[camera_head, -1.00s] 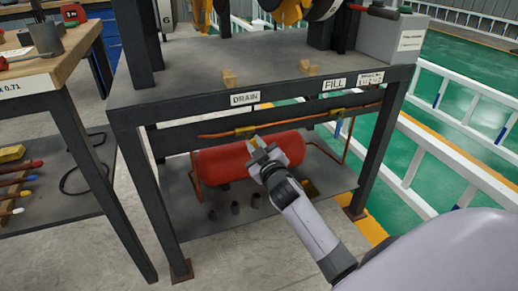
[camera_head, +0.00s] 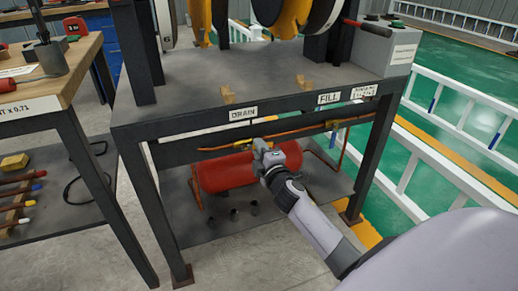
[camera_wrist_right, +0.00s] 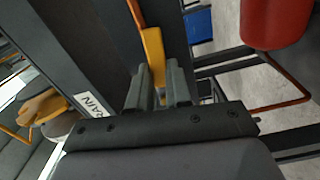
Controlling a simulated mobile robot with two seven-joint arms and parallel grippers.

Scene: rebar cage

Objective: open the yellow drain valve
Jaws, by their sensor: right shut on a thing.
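The yellow drain valve sits on a copper pipe (camera_head: 218,148) below the DRAIN label (camera_head: 243,112), under the front beam of the bench. Its yellow handle (camera_wrist_right: 153,48) shows in the right wrist view, running down between my right gripper's fingers. My right gripper (camera_head: 262,147) reaches up to the pipe in the head view and is shut on the handle. The fingertips (camera_wrist_right: 158,82) are on either side of the handle's lower end. The valve body is mostly hidden behind the gripper in the head view. My left gripper is not in view.
A red tank (camera_head: 226,172) lies on the lower shelf just behind my right gripper. The bench's front beam (camera_head: 290,102) runs close above it. A wooden workbench (camera_head: 60,84) stands left.

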